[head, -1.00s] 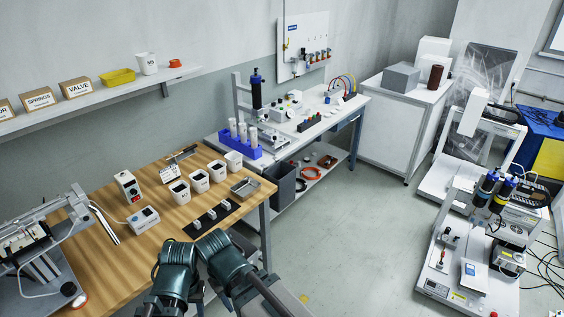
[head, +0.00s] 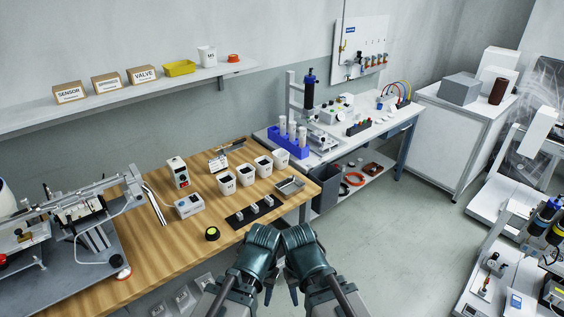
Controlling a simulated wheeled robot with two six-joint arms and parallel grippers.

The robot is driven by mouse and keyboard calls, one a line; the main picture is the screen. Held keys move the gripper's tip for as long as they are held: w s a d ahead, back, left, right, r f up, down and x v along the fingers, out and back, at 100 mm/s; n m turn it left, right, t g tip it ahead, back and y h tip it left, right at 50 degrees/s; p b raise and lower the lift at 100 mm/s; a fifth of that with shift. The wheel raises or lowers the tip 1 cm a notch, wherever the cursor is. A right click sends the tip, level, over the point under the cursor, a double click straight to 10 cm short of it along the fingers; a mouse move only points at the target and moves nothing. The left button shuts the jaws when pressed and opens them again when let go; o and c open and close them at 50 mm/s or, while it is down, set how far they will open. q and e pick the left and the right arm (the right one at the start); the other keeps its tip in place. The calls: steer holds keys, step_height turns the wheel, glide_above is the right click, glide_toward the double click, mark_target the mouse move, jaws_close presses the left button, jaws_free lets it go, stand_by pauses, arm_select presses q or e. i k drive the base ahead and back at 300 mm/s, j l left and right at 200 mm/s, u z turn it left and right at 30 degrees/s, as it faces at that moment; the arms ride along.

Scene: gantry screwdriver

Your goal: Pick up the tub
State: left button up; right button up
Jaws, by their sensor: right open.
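Several white tubs with dark contents stand in a slanting row on the wooden table, the nearest tub (head: 227,184) at its left end. Another white tub (head: 207,57), marked on its front, stands on the wall shelf. I cannot tell which one the task means. My left gripper (head: 269,286) and right gripper (head: 295,286) are low in the middle, before the table's front edge and apart from all tubs. The right one is open, with nothing seen in it. The left one's jaws are mostly hidden behind its arm.
The wooden table (head: 150,240) also bears a metal tray (head: 289,187), a black strip with small blocks (head: 255,212), a round black-yellow item (head: 212,233) and control boxes (head: 189,205). A machine (head: 85,220) fills its left end.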

mark_target(281, 160)
steer(key=i+z, duration=0.1)
steer(key=z, duration=0.4)
steer(key=i+j+z, duration=0.15)
steer(key=i+z, duration=0.15)
steer(key=i, duration=0.15)
steer(key=i+j+z, duration=0.3)
steer(key=i+j, duration=0.3)
steer(key=i, duration=0.15)
steer(key=i+j, duration=0.3)
steer(key=i+z, duration=0.05)
steer(key=i, duration=0.05)
